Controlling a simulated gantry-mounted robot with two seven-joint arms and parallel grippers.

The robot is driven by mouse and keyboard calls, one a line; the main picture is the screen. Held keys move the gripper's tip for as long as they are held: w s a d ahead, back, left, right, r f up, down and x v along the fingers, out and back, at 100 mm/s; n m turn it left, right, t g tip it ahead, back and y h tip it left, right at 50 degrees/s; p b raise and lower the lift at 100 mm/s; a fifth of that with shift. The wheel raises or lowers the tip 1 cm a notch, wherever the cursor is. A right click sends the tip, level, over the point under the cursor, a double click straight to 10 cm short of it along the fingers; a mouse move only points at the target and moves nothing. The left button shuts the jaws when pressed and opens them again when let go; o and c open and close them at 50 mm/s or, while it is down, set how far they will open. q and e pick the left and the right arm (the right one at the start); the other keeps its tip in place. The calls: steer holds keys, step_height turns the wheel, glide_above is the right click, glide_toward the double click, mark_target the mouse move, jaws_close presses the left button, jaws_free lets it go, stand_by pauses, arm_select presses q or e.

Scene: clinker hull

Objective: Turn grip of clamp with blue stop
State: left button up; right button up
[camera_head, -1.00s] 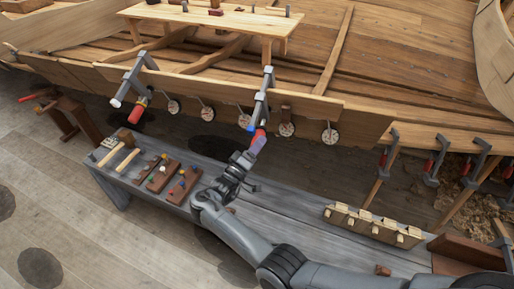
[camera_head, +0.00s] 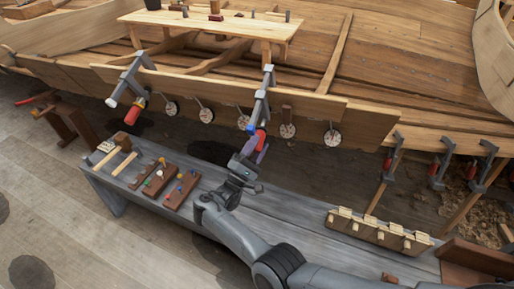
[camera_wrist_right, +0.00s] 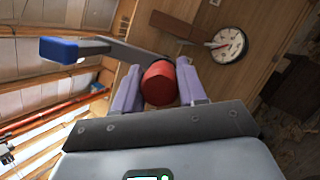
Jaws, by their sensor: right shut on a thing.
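The clamp with the blue stop (camera_head: 250,128) hangs on the hull's plank edge, its grey bar (camera_head: 261,105) running down to a red grip (camera_head: 261,139). In the right wrist view the blue stop (camera_wrist_right: 60,50) shows at upper left and the red grip (camera_wrist_right: 159,84) sits between the purple fingers. My right gripper (camera_head: 259,146) is shut on the red grip, reaching it from below; it also shows in the right wrist view (camera_wrist_right: 158,90). The fingers hide part of the grip. My left gripper is out of view.
Another clamp (camera_head: 126,85) with a white stop and red grip is to the left. Round dials (camera_head: 288,131) line the plank. A grey bench (camera_head: 300,226) below carries wooden trays (camera_head: 183,191), mallets and a pegged rack (camera_head: 378,231). More clamps (camera_head: 438,172) hang at right.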

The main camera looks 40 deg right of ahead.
steer(key=n+t, duration=0.1)
steer(key=n, duration=0.3)
steer(key=shift+n+h, duration=0.3)
steer(key=shift+n+t, duration=0.3)
steer(key=shift+t, duration=0.2)
steer(key=o, duration=1)
steer(key=shift+r, duration=0.1)
